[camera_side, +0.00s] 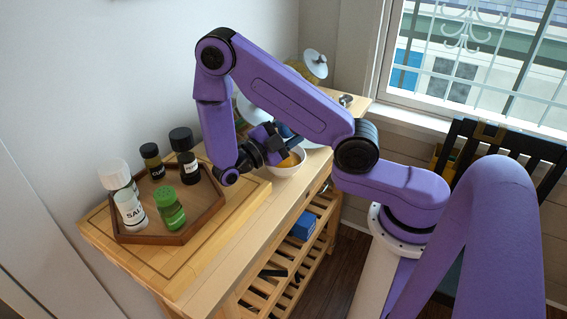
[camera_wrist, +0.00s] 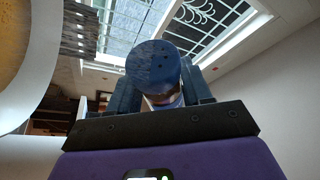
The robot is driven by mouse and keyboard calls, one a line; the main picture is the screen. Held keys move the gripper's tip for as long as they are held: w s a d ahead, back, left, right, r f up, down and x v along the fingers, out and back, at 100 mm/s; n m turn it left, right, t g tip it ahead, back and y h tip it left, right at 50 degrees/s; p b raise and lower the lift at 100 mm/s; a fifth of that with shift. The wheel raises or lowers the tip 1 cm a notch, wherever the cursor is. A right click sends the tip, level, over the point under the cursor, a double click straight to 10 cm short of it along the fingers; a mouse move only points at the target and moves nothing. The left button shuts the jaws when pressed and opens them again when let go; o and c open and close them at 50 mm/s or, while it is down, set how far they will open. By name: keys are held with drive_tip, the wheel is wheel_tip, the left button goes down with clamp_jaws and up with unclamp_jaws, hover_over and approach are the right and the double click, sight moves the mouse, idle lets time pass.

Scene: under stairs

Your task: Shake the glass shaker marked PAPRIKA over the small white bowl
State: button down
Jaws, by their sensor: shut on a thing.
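My gripper (camera_side: 278,138) is shut on a shaker with a blue cap, just above the small white bowl (camera_side: 284,170). In the wrist view the shaker's blue cap (camera_wrist: 153,62) shows small dark holes and sits between the dark fingers (camera_wrist: 162,88). Part of its clear and reddish-brown body shows below the cap. Its label is hidden, so I cannot read its name. The bowl holds something yellow-orange; a white rim with tan contents, probably the same bowl, fills the left of the wrist view (camera_wrist: 40,70). My gripper partly covers the shaker in the side view.
A hexagonal wooden tray (camera_side: 205,222) holds a SALT shaker (camera_side: 130,210), a green-capped shaker (camera_side: 170,208) and dark-capped jars (camera_side: 186,158). It stands on a wooden board at the cart's near end.

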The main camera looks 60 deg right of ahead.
drive_tip(key=shift+r, duration=0.1)
drive_tip(key=shift+r, duration=1.45)
drive_tip(key=shift+f, duration=1.55)
